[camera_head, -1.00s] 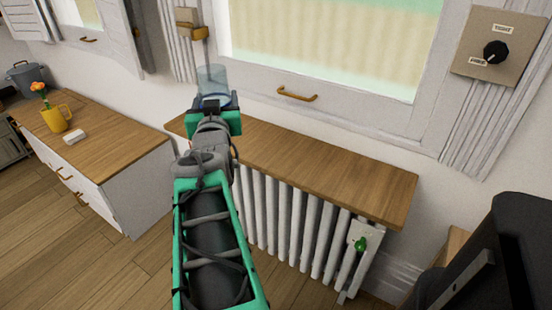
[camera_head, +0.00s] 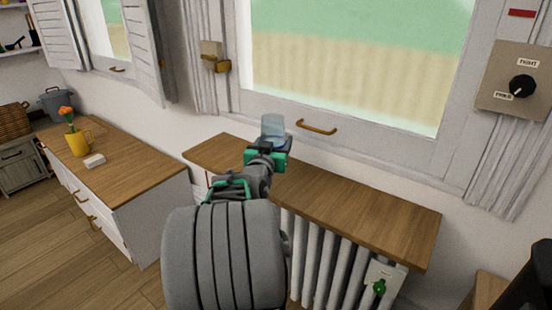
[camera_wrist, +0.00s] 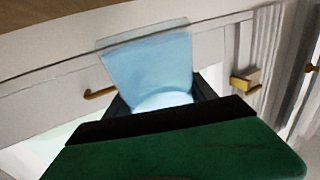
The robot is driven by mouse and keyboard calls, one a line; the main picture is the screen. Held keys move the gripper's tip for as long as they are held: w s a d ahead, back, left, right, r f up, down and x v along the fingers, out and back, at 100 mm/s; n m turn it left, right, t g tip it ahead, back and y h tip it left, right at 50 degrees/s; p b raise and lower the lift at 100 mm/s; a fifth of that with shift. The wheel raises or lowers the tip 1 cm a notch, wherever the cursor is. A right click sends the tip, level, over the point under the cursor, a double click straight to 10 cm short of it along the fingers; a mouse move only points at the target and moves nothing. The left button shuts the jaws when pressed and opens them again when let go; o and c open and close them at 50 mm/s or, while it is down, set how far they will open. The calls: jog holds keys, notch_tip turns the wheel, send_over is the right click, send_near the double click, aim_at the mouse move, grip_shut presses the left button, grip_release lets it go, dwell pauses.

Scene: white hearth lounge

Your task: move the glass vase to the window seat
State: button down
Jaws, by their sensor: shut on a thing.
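The glass vase (camera_head: 273,127) is a clear, pale blue tumbler shape. My gripper (camera_head: 270,148) is shut on it and holds it over the wooden window seat (camera_head: 350,205), the board above the radiator. The vase also shows large in the wrist view (camera_wrist: 150,68), between the dark fingers. Its lower part is hidden by my gripper in the head view. I cannot tell whether its base touches the board.
A window with a brass handle (camera_head: 316,127) stands behind the board. At left, a wooden-topped cabinet (camera_head: 130,180) holds a yellow mug (camera_head: 80,143) with a flower and a small white block (camera_head: 94,161). The white radiator (camera_head: 325,250) is below. The board's right half is clear.

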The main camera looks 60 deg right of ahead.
jog(key=shift+w+d+f+b, duration=0.15)
jog(key=shift+d+f+b, duration=0.1)
jog(key=shift+f, duration=0.55)
jog(key=shift+w+d+f+b, duration=0.15)
jog(key=shift+d+f, duration=0.15)
jog(key=shift+f, duration=0.5)
jog(key=shift+w+d+f+b, duration=0.15)
jog(key=shift+d+f, duration=0.1)
jog(key=shift+f, duration=0.55)
jog(key=shift+f, duration=0.2)
jog(key=shift+c, duration=1.5)
grip_release()
